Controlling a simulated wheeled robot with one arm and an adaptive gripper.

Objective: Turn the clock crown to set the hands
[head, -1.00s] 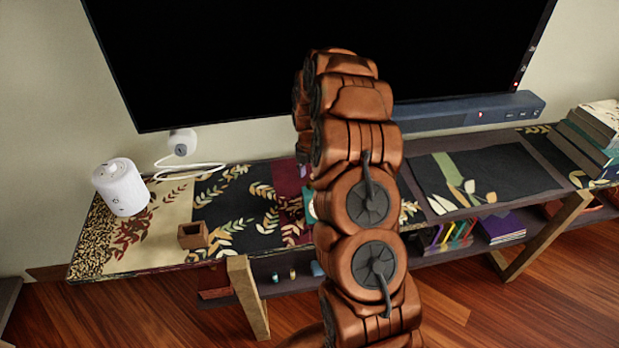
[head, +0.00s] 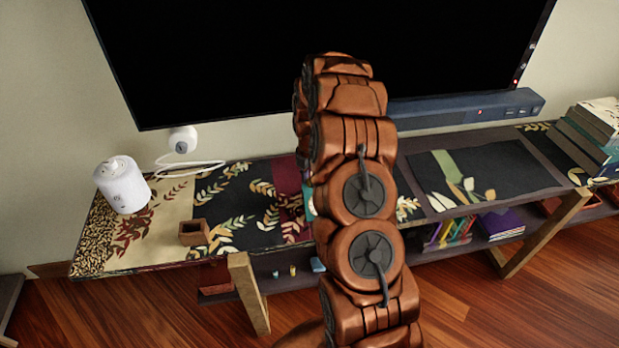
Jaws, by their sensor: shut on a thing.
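My arm rises through the middle of the head view and bends away towards the shelf and the black screen. My gripper is hidden behind the arm links, so its fingers and what they hold cannot be seen. No clock, crown or hands can be made out. A small teal sliver (head: 308,200) shows at the left edge of my arm, above the shelf top. Most of it is hidden, and I cannot tell what it is.
A long patterned shelf (head: 165,205) bears a white cylinder (head: 122,187) and a small brown open box (head: 193,233). A large black screen (head: 240,60) and a soundbar (head: 465,110) stand behind. Books (head: 590,140) are stacked at the right.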

